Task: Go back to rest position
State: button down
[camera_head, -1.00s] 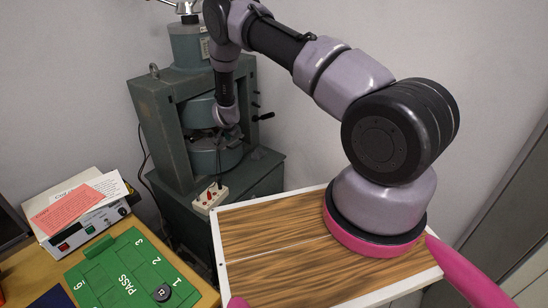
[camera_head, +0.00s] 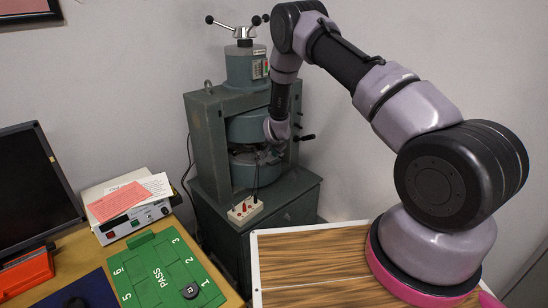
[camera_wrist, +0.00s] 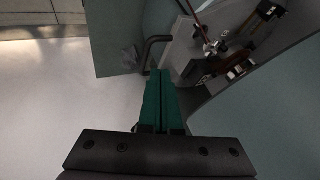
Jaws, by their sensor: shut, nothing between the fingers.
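My gripper is near the gap of the grey-green magnet (camera_head: 247,130), in front of its lower pole in the head view, where its fingers are small and hard to make out. In the wrist view my gripper (camera_wrist: 160,76) shows two green fingers closed together with nothing between them. Beside the fingertips is a probe holder with metal fittings and a reddish-brown disc (camera_wrist: 238,70), apart from the fingers as far as I can tell. The magnet's curved grey-green surface (camera_wrist: 285,110) fills the right of the wrist view.
A green PASS board (camera_head: 165,275) with a black puck (camera_head: 190,291) lies on the wooden desk at lower left. A meter with papers (camera_head: 130,205), a monitor (camera_head: 35,185) and a white socket box (camera_head: 245,209) stand around. Pale floor (camera_wrist: 65,110) is open left of the fingers.

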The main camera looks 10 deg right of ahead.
jog(key=s+d+r+n+y, duration=0.15)
jog(key=s+r, duration=0.35)
jog(key=r, duration=0.8)
jog(key=s+d+r, duration=0.3)
jog(key=s+r, duration=0.2)
jog(key=r, duration=0.8)
jog(key=s+d+r+n+y, duration=0.15)
jog(key=s+r, duration=0.35)
jog(key=r, duration=0.9)
jog(key=s+d+r, duration=0.4)
jog(key=s+r, duration=0.5)
jog(key=s, duration=0.5)
jog(key=s+d+r+n, duration=0.2)
jog(key=s+d, duration=0.1)
jog(key=s, duration=1.3)
jog(key=shift+s+h, duration=0.2)
jog(key=shift+h, duration=0.1)
